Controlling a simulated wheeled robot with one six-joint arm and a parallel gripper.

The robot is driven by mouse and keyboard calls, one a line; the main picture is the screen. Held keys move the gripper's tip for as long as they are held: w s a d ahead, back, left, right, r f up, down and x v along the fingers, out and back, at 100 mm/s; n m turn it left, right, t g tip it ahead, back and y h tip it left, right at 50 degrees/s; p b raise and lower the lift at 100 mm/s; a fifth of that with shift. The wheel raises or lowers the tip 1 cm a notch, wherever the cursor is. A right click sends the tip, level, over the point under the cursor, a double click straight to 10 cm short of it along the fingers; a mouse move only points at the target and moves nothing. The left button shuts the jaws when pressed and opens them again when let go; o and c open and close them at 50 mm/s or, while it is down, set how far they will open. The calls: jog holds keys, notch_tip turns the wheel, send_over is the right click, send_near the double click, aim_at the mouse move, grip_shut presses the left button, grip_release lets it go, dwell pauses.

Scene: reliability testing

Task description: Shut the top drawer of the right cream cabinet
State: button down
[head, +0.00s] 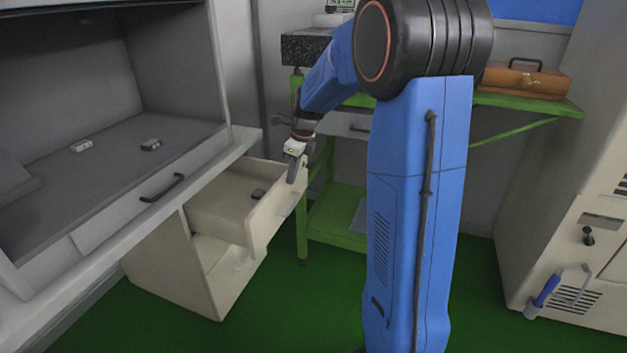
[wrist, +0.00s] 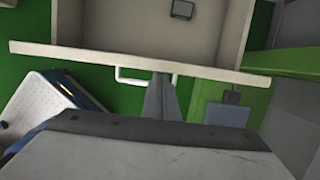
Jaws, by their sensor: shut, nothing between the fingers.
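The cream cabinet (head: 165,275) stands under the worktop at the left in the head view. Its top drawer (head: 222,200) is pulled well out, with a small dark object (head: 258,194) inside. In the wrist view the drawer front (wrist: 90,54) runs across the picture, with a pale bar handle (wrist: 130,77) on its outer face. My gripper (head: 292,178) is shut and empty at the far end of the drawer front. In the wrist view its fingers (wrist: 160,92) point at the outer face, overlapping the handle's right part; I cannot tell whether they touch it.
A cream machine (head: 565,240) stands at the right. Green floor is clear before the cabinet.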

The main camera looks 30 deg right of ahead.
jog(key=w+a, duration=1.2)
jog(key=w, duration=0.3)
jog(key=shift+w, duration=0.15)
jog(key=shift+d, duration=0.1)
